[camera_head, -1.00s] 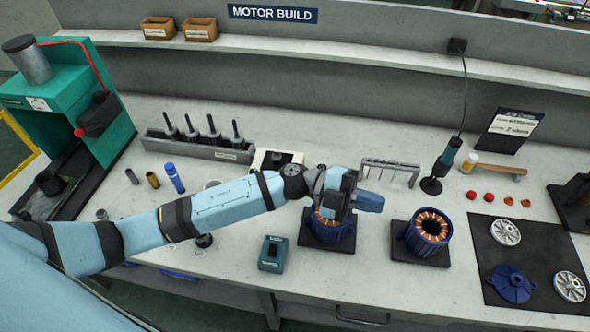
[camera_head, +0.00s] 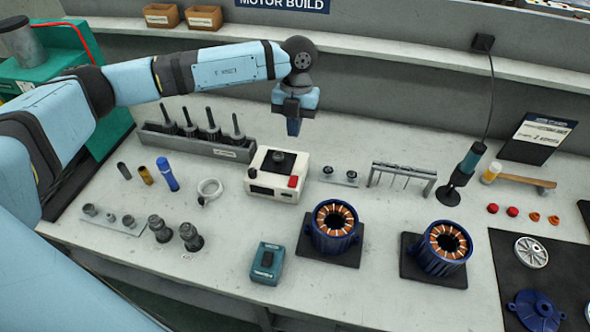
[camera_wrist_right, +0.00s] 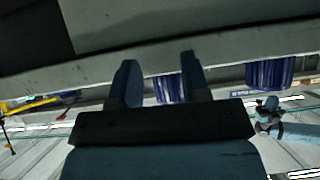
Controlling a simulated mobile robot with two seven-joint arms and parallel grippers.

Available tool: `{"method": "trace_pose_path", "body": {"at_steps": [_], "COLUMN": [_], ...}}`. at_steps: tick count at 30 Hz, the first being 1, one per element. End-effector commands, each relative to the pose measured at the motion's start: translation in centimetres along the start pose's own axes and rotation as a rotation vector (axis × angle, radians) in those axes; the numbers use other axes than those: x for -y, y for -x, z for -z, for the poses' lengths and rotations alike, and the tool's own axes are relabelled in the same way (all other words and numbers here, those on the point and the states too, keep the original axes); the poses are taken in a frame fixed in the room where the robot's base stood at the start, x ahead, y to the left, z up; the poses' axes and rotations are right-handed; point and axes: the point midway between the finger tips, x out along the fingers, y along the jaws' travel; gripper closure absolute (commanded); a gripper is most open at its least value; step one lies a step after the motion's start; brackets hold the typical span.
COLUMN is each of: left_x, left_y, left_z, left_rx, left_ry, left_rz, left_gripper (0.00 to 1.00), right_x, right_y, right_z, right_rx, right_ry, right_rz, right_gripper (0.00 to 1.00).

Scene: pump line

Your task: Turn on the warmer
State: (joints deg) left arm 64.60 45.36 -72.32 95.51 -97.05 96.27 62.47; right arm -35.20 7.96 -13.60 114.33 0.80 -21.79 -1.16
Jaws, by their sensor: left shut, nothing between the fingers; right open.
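The warmer looks to be the cream box (camera_head: 258,189) with a black round part on top, a dark front panel and a red switch (camera_head: 293,182) at its right front. It stands on the bench in the head view. My left gripper (camera_head: 293,128) is shut and empty, pointing down above and behind the warmer, apart from it. Whether the warmer is on cannot be told. My right gripper (camera_wrist_right: 160,80) shows only in the right wrist view, open with nothing between its fingers.
Two blue stators (camera_head: 335,228) with copper windings sit on dark pads to the right. A teal box (camera_head: 267,263) stands in front of the warmer. A rack of dark tools (camera_head: 200,145) is behind left, and a small metal rack (camera_head: 402,172) to the right.

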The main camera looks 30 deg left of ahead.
Motion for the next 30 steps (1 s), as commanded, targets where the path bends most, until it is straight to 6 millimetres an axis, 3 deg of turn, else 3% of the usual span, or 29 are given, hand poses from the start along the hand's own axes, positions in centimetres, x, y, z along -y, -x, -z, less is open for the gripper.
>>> {"method": "trace_pose_path", "body": {"at_steps": [10, 14, 30], "left_x": [0.0, 0.0, 0.0], "left_y": [0.0, -0.9, -11.2], "left_z": [0.0, 0.0, -0.4], "left_rx": [0.001, -0.002, -0.002], "left_ry": [0.001, 0.001, 0.001], "left_rz": [-0.002, -0.002, -0.001], "left_gripper": [1.0, 1.0, 1.0], "right_x": [-0.1, -0.2, -0.2], "right_y": [0.0, 0.1, 0.8], "right_z": [0.0, 0.1, 1.1], "right_rx": [0.001, 0.001, 0.0], "right_ry": [0.001, 0.001, 0.002], "right_rz": [-0.002, -0.003, -0.004], "right_gripper": [0.57, 0.57, 0.57]}}
